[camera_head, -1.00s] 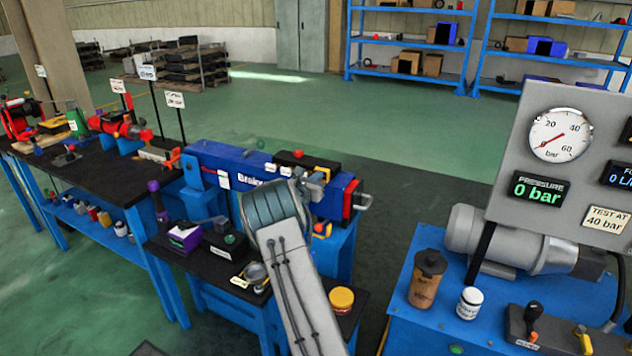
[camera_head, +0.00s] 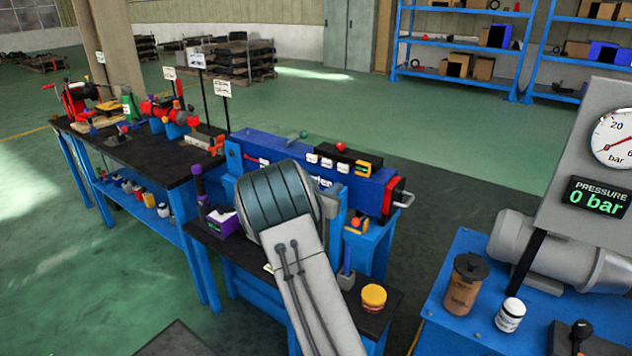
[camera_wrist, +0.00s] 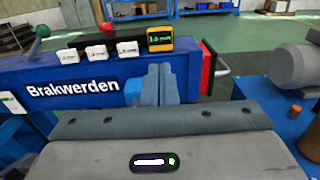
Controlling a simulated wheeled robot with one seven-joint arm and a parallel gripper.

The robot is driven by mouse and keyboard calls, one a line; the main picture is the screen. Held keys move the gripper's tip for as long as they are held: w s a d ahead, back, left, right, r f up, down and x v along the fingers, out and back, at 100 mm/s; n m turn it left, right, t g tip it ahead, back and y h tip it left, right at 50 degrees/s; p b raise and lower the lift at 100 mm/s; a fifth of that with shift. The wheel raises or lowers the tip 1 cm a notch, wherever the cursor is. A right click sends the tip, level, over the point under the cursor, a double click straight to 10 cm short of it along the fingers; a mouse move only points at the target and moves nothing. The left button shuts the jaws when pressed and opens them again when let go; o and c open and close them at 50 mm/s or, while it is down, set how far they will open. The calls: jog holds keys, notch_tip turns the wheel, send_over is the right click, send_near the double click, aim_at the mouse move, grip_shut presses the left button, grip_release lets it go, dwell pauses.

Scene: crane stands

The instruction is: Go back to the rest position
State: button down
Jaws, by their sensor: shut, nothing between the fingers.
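My gripper (camera_wrist: 158,84) shows in the wrist view, with its two grey fingers together and nothing between them. My gripper is mostly hidden behind that joint.
A yellow-lidded jar (camera_head: 373,298) and a purple box (camera_head: 222,222) stand on the black bench around my arm. At right, a blue bench (camera_head: 440,300) carries a brown canister (camera_head: 465,283), a white jar (camera_head: 510,315) and a grey motor. The green floor behind is open.

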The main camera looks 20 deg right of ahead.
jog(key=s+a+r+m+g+y, duration=0.15)
jog(key=s+m+g, duration=0.25)
jog(key=s+m, duration=0.45)
jog(key=s+d+r+m+g+y, duration=0.1)
jog(key=s+r+m+g+y, duration=0.25)
jog(key=s, duration=0.75)
jog(key=s+a+m+y+p, duration=0.1)
jog(key=s+a+m+y, duration=0.9)
jog(key=s+a, duration=1)
jog(key=s+m, duration=0.1)
jog(key=m, duration=0.2)
jog(key=shift+a+p, duration=0.25)
jog(key=shift+p, duration=0.1)
jog(key=shift+w, duration=0.1)
